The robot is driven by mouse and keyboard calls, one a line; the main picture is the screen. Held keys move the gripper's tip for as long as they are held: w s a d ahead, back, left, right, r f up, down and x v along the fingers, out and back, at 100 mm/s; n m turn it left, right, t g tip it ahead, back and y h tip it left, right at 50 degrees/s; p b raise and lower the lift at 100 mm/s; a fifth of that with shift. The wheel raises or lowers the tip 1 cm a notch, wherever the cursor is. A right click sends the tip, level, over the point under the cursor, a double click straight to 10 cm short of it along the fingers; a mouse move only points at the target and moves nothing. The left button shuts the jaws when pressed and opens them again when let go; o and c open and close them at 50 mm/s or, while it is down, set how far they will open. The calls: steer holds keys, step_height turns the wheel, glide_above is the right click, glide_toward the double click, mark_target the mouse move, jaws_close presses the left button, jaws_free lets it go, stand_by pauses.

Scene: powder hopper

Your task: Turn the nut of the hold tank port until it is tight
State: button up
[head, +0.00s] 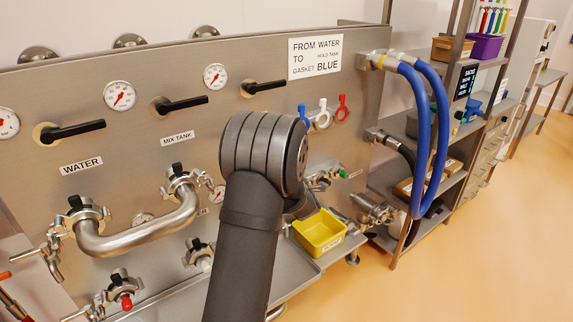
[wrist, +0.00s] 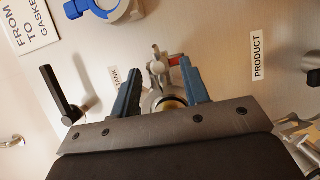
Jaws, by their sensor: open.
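In the wrist view, a metal port with a clamp (wrist: 157,66) shows between the fingers of my gripper (wrist: 159,80). A label partly covered by the left finger reads "TANK" (wrist: 114,76), so this looks like the hold tank port. The clamp's nut is small and I cannot make it out clearly; a red part shows beside it. My gripper is open, with one blue finger on each side of the port. I cannot tell whether either finger touches the clamp. In the head view, my arm hides the gripper and this port.
A curved steel pipe (head: 137,238) joins the water and mix tank ports. Black valve handles (head: 264,87) stick out of the panel (head: 75,90). Blue, white and red rings (head: 322,116) hang right of my arm. A yellow bin (head: 319,233) stands below; blue hoses (head: 425,150) hang at right.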

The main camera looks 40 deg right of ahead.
steer(key=shift+w+d, duration=0.1)
steer(key=shift+w, duration=0.15)
jaws_close()
